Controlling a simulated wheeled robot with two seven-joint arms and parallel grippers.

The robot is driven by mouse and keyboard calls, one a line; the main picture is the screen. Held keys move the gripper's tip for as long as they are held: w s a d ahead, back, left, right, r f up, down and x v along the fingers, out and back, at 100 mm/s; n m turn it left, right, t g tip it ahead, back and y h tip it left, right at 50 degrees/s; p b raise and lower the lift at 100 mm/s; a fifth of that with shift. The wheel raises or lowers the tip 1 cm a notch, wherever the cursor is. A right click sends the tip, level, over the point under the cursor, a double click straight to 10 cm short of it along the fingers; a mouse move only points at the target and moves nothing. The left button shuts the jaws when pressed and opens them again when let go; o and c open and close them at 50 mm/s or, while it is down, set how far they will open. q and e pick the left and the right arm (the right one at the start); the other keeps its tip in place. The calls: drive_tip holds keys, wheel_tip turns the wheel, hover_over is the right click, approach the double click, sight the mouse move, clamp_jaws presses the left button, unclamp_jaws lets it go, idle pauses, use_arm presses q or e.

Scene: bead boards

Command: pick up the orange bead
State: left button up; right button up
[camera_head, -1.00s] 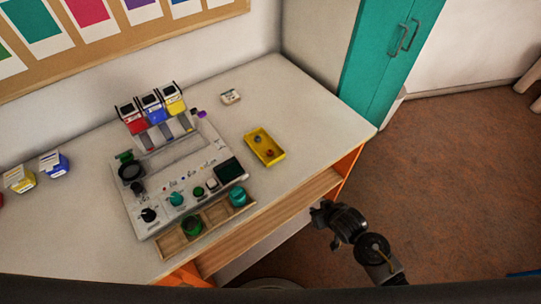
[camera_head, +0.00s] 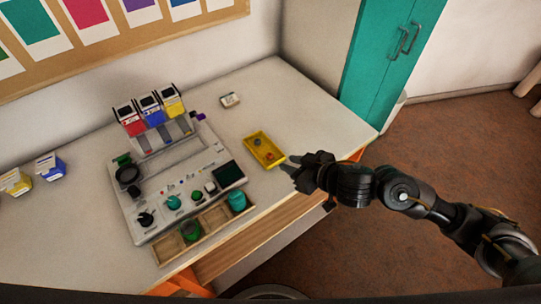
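A small yellow tray (camera_head: 277,164) lies on the table right of the grey board. It holds small beads: one orange-looking bead (camera_head: 258,141) toward its far end and a darker bead (camera_head: 269,156) nearer its middle. They are too small for me to be sure of each colour. My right gripper (camera_head: 287,165) reaches in from the right, with its fingertips just beside the tray's near right corner. The fingertips look parted, with nothing seen between them. My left gripper is not in view.
The grey board (camera_head: 150,232) carries knobs, cups and red, blue and yellow dispensers. A wooden compartment box (camera_head: 168,253) with green and teal jars stands along its front. A small white box (camera_head: 230,100) sits behind the tray. The table between tray and cabinet (camera_head: 375,60) is clear.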

sight(272, 155)
drive_tip(key=shift+w+d+f+g, duration=0.15)
drive_tip(key=shift+w+d+g, duration=0.05)
drive_tip(key=shift+w+d, duration=0.3)
drive_tip(key=shift+w+d+f+g, duration=0.2)
drive_tip(key=shift+w+d, duration=0.15)
drive_tip(key=shift+d, duration=0.15)
drive_tip(key=shift+x, duration=5.4)
drive_tip(key=shift+s, duration=0.1)
clamp_jaws()
